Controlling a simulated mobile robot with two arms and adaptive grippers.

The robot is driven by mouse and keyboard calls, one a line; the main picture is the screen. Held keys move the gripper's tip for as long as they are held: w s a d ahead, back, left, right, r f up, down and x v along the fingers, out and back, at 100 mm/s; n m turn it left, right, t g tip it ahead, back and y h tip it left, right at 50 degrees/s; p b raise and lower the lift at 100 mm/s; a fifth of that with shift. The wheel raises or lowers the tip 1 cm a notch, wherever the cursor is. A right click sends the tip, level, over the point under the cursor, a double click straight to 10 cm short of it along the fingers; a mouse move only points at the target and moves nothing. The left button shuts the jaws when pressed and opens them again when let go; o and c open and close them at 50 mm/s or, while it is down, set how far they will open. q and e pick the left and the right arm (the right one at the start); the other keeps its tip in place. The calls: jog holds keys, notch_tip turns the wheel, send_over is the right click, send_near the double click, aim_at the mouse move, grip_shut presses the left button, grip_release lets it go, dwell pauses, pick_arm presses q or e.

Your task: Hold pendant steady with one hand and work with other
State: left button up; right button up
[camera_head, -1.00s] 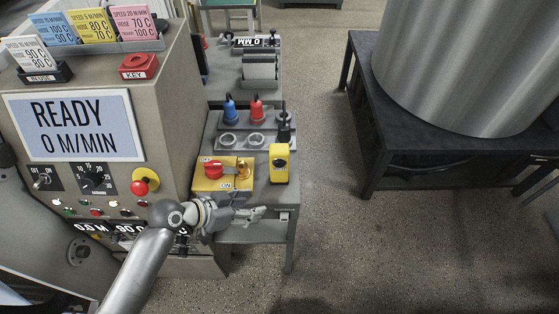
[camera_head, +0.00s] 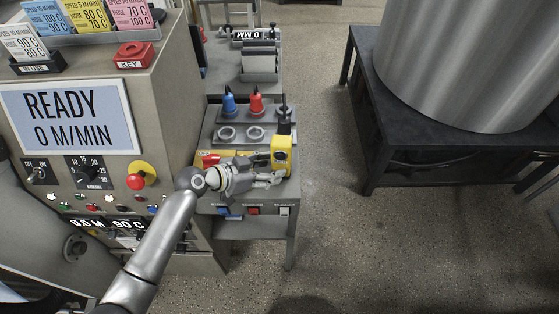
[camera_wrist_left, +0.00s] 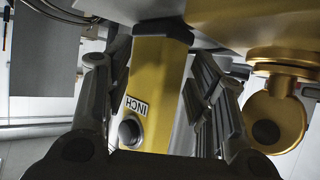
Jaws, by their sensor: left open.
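The pendant (camera_head: 281,154) is a small yellow box with a dark button, upright at the right edge of the grey side bench. In the left wrist view the pendant (camera_wrist_left: 152,85) shows an INCH label and a round dark button, and stands between the two fingers. My left gripper (camera_head: 272,168) is open around it, with a finger on each side; contact cannot be told. The yellow switch box with a red knob (camera_head: 210,159) is partly hidden behind my left gripper. My right gripper is not in view.
A brass-coloured key or knob (camera_wrist_left: 275,115) is close to the right finger in the wrist view. Blue (camera_head: 229,101) and red (camera_head: 256,100) handled tools stand behind the pendant. The console (camera_head: 100,165) is at left. A dark table (camera_head: 440,145) bears a large metal roll; open floor lies between.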

pick_arm(q)
jog(key=shift+b+x, duration=0.75)
jog(key=shift+x, duration=0.75)
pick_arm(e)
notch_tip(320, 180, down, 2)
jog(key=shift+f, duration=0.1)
pick_arm(q)
grip_shut()
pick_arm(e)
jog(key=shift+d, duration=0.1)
pick_arm(q)
jog(key=shift+o, duration=2.4)
grip_release()
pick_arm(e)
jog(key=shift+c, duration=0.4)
